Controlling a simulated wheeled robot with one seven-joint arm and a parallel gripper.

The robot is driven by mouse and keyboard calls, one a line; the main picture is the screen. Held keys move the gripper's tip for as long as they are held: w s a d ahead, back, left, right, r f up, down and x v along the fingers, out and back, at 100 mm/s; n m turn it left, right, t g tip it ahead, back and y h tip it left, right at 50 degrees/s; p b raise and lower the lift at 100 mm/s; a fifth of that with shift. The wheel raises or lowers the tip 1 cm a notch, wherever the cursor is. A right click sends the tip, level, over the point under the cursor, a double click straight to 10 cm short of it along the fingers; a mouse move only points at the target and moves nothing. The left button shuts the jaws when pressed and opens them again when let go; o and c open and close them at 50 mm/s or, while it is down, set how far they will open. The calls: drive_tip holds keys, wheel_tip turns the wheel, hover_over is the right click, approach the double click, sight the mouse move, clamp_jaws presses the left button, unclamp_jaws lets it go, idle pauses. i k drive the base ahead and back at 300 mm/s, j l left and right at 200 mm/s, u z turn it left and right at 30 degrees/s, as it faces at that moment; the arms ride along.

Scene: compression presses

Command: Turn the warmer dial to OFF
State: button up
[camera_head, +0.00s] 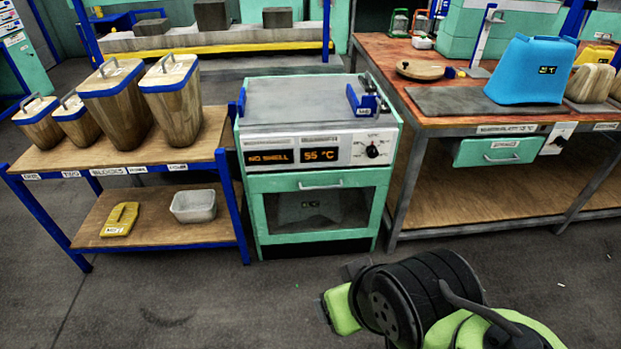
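The warmer (318,185) is a green cabinet with a grey top, standing on the floor at the middle. Its white front panel carries two dark displays with orange text, reading "NO SHELL" and "55 °C". The warmer dial (372,151) is a small black round knob at the right end of that panel. Small marks ring the dial; its setting is too small to read. My green and black arm is at the bottom right, in front of the warmer and apart from it. My gripper cannot be made out.
A wooden-topped shelf (127,157) with several lidded wooden containers stands left of the warmer. A workbench (440,121) with a blue shell-like piece (530,72) stands at right. A handled door (321,186) is below the dial panel. The floor in front is clear.

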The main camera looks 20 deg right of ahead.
sight(371, 153)
drive_tip(key=i+z, duration=0.2)
drive_tip(key=i, duration=0.3)
drive_tip(key=i+z, duration=0.2)
drive_tip(key=i, duration=0.3)
drive_tip(key=i+j+z, duration=0.2)
drive_tip(key=i, duration=0.3)
